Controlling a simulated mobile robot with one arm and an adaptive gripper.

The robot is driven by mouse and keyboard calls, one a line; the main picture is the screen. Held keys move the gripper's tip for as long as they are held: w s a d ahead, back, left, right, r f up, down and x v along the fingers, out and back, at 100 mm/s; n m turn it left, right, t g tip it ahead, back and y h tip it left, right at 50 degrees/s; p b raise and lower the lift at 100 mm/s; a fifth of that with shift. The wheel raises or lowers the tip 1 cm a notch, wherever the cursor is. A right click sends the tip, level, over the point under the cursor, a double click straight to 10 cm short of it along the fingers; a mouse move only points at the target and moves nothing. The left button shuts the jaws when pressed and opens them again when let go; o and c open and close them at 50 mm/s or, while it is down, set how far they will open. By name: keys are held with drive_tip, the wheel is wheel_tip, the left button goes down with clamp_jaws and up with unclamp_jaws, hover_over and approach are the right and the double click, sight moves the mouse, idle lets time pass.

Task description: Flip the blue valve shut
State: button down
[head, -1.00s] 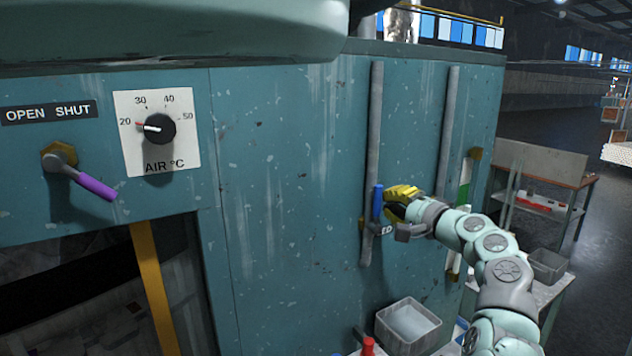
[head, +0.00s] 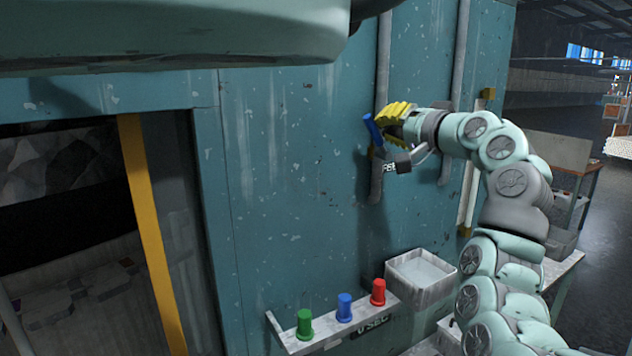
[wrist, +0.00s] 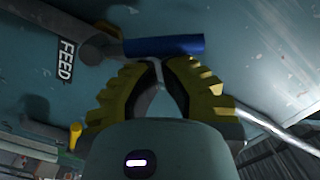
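The blue valve handle (head: 373,130) is on a grey vertical pipe (head: 382,60) on the teal wall. It is tilted, with its upper end leaning left. In the wrist view the blue handle (wrist: 165,45) lies across, just beyond my fingertips. My gripper (head: 392,118) has yellow fingers and is at the handle's right side. In the wrist view its fingertips (wrist: 160,62) come together with nothing between them. They are at or very near the handle; I cannot tell whether they touch. A FEED label (wrist: 66,60) is beside the pipe.
A second grey pipe (head: 460,50) runs to the right of my gripper. Below are a shelf (head: 300,346) with green, blue and red pegs and a grey bin (head: 420,290). An opening with a yellow post (head: 150,230) is at left.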

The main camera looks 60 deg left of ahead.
sight(369, 118)
drive_tip(key=s+f+n+b, duration=0.1)
drive_tip(key=n+b, duration=0.1)
drive_tip(key=b, duration=0.3)
drive_tip(key=s+n+b, duration=0.1)
drive_tip(key=n+b, duration=0.1)
drive_tip(key=b, duration=0.2)
drive_tip(key=shift+s+a+f+b, duration=0.1)
drive_tip(key=shift+s+f+b, duration=0.05)
drive_tip(key=shift+f+b, duration=0.25)
drive_tip(key=n+b, duration=0.1)
drive_tip(key=b, duration=0.2)
drive_tip(key=shift+s+f+n+t, duration=0.25)
drive_tip(key=shift+s+n+t, duration=0.05)
drive_tip(key=shift+s+n, duration=0.1)
drive_tip(key=n+b, duration=0.1)
drive_tip(key=b, duration=0.1)
drive_tip(key=s+n+b, duration=0.1)
drive_tip(key=n+b, duration=0.1)
drive_tip(key=b, duration=0.1)
drive_tip(key=shift+s+a+f, duration=0.1)
drive_tip(key=shift+f, duration=0.3)
drive_tip(key=shift+s+b, duration=0.1)
drive_tip(key=shift+b, duration=0.35)
drive_tip(key=shift+f, duration=0.1)
